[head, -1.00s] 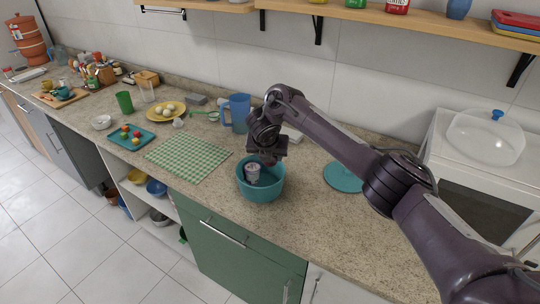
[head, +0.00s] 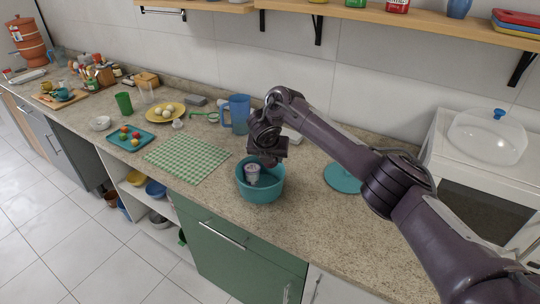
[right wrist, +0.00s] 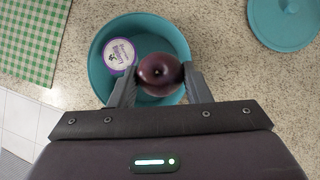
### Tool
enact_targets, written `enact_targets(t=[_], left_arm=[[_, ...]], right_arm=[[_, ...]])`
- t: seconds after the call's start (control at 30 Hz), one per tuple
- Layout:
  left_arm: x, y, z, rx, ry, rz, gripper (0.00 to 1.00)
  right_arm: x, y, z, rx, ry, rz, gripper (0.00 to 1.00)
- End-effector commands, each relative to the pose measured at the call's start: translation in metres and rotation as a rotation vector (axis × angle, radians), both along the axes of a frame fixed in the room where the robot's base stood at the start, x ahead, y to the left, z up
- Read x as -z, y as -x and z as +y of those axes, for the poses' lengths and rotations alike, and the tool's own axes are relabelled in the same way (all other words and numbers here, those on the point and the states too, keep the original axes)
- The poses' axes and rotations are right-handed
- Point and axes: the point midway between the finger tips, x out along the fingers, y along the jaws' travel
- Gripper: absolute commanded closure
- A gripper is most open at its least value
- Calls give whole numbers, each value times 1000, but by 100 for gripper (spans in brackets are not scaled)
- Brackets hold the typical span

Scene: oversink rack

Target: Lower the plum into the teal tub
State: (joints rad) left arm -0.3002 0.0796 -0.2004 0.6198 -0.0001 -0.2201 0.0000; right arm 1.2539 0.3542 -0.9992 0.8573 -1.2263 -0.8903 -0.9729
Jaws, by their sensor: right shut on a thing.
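The teal tub (head: 262,190) stands on the counter near its front edge, and its rim (right wrist: 97,72) shows around my gripper in the right wrist view. A round white cup with a purple-edged lid (right wrist: 120,56) is inside the tub on the left; it also shows in the head view (head: 252,173). My right gripper (right wrist: 160,84) is shut on the dark purple plum (right wrist: 158,70), which is over the tub's opening. In the head view my right gripper (head: 268,160) is above the tub's back, and the plum is hard to make out. My left gripper is not in view.
A teal lid (head: 342,177) lies right of the tub. A green checked cloth (head: 188,158) lies to the left. A blue pitcher (head: 238,112) stands behind. A teal tray with small fruit (head: 146,142) and a yellow plate (head: 160,112) are farther left.

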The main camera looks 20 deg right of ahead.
Motion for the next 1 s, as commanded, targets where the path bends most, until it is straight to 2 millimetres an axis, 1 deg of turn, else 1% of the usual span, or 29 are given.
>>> enact_targets(t=[0.03, 1.0], left_arm=[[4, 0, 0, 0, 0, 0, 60], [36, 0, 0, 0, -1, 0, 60]], right_arm=[[5, 0, 0, 0, 0, 0, 79], [53, 0, 0, 1, 0, 0, 79]])
